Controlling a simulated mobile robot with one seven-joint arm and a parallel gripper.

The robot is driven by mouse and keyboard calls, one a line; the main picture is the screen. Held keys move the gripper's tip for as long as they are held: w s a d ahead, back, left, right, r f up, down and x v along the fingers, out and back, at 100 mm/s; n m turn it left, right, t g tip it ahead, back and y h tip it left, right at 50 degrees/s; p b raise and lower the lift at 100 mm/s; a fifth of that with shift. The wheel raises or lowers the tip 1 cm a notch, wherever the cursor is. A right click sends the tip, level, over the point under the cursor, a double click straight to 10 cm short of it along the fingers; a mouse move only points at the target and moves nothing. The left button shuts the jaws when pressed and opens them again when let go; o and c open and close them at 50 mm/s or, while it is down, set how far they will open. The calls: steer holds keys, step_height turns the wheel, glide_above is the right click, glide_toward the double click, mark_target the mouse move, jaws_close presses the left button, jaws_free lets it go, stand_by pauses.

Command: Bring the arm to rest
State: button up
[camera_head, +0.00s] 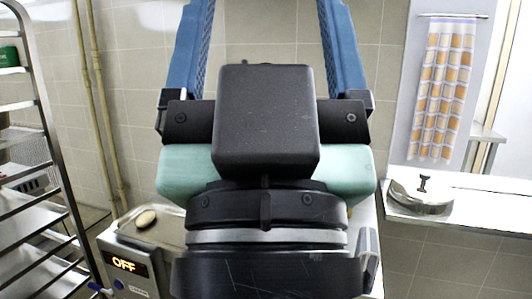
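My gripper (264,30) fills the middle of the camera_head view, seen from behind. Its black body and pale green band hide much of what lies beyond. Its two blue fingers point up and stand wide apart. Their tips are cut off by the top edge. Only tiled wall shows between the visible finger parts, with nothing held there.
A metal rack (55,150) stands at the left. An appliance (150,265) reading OFF is at lower left, with a small oval object (146,218) on top. A checked towel (440,90) hangs above.

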step_height(320, 180, up, 15)
steer(key=p, duration=1.2)
steer(key=shift+f, duration=0.2)
